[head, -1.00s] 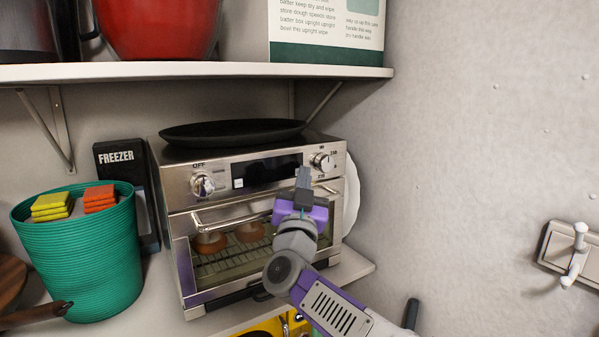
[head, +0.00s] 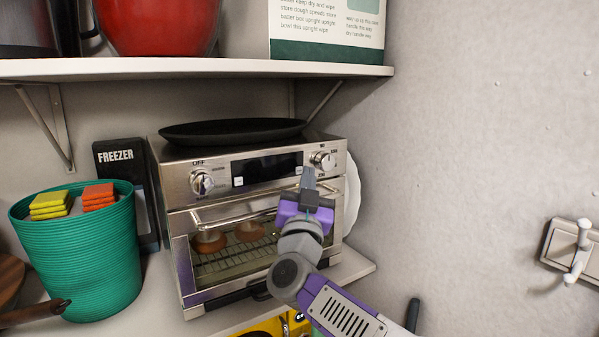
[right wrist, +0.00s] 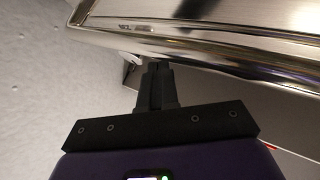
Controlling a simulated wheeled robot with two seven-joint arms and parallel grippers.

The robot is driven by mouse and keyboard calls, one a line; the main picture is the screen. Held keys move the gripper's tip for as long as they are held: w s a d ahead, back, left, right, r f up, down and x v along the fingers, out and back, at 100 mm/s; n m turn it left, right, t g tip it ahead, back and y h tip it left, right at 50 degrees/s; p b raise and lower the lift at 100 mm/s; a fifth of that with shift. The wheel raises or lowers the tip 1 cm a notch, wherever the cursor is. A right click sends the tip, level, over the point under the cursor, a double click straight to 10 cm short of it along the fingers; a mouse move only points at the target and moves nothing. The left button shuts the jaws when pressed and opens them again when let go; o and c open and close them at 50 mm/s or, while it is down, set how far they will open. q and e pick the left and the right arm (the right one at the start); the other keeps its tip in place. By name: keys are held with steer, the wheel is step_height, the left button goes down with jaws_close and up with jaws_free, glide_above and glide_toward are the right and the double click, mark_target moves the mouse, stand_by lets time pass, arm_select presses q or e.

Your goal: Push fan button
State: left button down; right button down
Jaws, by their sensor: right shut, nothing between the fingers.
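The toaster oven (head: 245,200) stands on the counter, with a dark display (head: 268,171), a left knob (head: 202,183) and a right knob (head: 323,160) on its steel front panel. A small pale button (head: 238,182) sits at the display's left end; I cannot read whether it is the fan button. The panel's area right of the display is partly hidden by my right gripper (head: 308,174). This gripper is shut and empty, its tips in front of the panel below and left of the right knob. In the right wrist view, the shut fingers (right wrist: 157,74) are close to the oven's steel edge (right wrist: 210,45); contact is unclear.
A black pan (head: 232,132) lies on the oven. A green basket (head: 85,255) with sponges and a dark FREEZER box (head: 120,165) stand at left. A shelf (head: 200,68) runs above.

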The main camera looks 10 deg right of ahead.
steer(key=s, duration=0.1)
steer(key=s+d+b, duration=0.1)
steer(key=s, duration=0.1)
steer(key=s+b, duration=0.1)
steer(key=shift+s+d, duration=0.35)
